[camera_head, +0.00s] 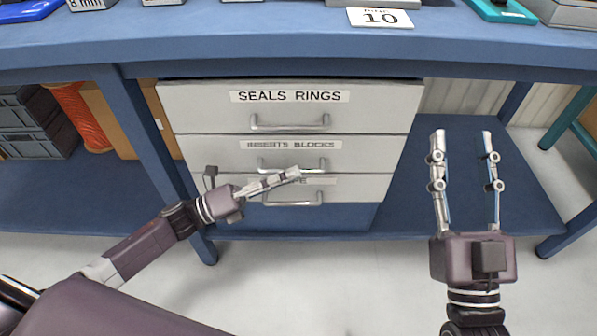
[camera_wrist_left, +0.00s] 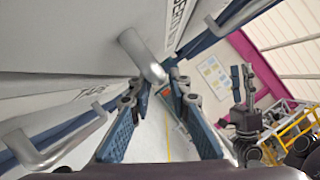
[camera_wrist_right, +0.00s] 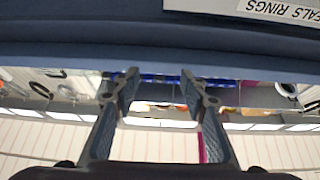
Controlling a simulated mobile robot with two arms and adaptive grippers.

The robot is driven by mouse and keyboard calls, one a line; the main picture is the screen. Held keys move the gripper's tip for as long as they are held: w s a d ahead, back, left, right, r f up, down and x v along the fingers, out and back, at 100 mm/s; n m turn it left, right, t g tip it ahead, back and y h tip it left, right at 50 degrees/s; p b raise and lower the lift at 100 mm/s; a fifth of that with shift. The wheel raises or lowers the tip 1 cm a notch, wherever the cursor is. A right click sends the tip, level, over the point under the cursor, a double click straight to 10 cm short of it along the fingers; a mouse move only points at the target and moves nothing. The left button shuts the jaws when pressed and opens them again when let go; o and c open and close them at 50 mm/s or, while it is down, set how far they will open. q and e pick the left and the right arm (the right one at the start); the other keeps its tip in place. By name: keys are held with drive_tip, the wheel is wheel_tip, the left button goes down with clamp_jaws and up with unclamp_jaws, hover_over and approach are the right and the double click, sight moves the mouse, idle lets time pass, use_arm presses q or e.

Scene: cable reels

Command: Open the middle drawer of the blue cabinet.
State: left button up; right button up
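The blue cabinet (camera_head: 123,128) has three pale drawers, all looking closed. The middle drawer (camera_head: 385,155) is labelled "INSERTS BLOCKS". Its metal handle (camera_head: 322,160) is partly hidden behind my left gripper (camera_head: 297,174), which points right along the drawer fronts. In the left wrist view, the middle handle (camera_wrist_left: 140,52) runs toward the gap between my left fingertips (camera_wrist_left: 162,80). Those fingers are parted by a narrow gap. I cannot tell whether they touch the handle. My right gripper (camera_head: 462,135) is open and empty, right of the drawers. It also shows in the right wrist view (camera_wrist_right: 159,78).
The top drawer (camera_head: 200,105), "SEALS RINGS", is above, and the bottom drawer (camera_head: 365,187) is below. The worktop (camera_head: 250,45) overhangs them. Dark crates (camera_head: 30,120) and an orange roll (camera_head: 82,115) stand at left. A lower shelf (camera_head: 400,215) is bare at right.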

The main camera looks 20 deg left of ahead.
use_arm(q)
drive_tip(key=shift+x, duration=1.2)
clamp_jaws()
